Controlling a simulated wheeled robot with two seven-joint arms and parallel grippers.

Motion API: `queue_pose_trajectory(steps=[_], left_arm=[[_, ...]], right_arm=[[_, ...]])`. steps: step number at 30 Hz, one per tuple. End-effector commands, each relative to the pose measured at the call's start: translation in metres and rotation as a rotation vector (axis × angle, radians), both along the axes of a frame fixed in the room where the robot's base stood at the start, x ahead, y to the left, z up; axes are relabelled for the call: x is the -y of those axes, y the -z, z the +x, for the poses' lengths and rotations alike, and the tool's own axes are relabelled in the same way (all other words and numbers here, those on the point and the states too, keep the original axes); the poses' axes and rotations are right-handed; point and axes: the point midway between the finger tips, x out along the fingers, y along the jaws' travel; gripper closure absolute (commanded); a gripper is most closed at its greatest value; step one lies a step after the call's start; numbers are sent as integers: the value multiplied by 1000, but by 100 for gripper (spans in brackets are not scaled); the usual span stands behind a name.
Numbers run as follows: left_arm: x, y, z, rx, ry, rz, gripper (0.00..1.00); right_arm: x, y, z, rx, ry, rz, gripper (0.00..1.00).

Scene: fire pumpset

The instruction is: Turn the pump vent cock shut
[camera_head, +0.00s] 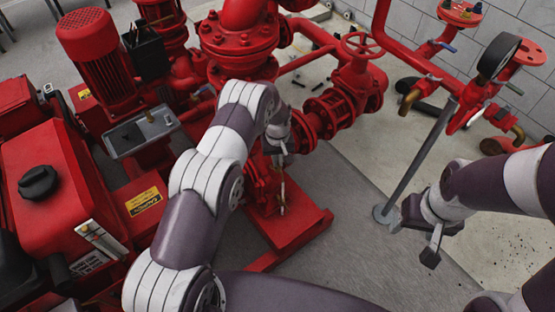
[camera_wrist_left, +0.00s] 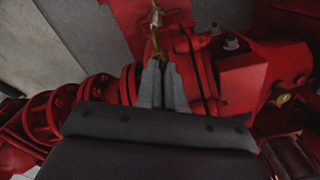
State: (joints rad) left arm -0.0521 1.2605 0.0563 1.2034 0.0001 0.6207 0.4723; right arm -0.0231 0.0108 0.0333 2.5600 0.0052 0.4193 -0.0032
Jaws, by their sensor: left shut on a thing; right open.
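The pump vent cock is a slim brass fitting (camera_wrist_left: 155,38) at the top middle of the left wrist view, in front of the red pump body (camera_wrist_left: 210,85). My left gripper (camera_wrist_left: 163,68) has its grey fingers close together on the near end of the cock; the fingers hide the gripped part. In the head view my left gripper (camera_head: 281,158) reaches down over the red pump, and a thin brass piece (camera_head: 282,192) shows just below it. My right gripper (camera_head: 432,246) is open and empty at the right, away from the pump.
A red handwheel valve (camera_head: 361,45) and pipes stand behind my left gripper. A pressure gauge (camera_head: 498,56) and a grey post (camera_head: 420,160) are near my right arm. A red engine (camera_head: 60,185) fills the left.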

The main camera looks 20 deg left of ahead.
Motion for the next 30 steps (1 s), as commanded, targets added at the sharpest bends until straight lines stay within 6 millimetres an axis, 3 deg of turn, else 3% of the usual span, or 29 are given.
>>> queue_pose_trajectory(steps=[30], left_arm=[[0, 2, -2, -4, 909, -2, 100]], right_arm=[[0, 17, 0, 0, 0, 0, 32]])
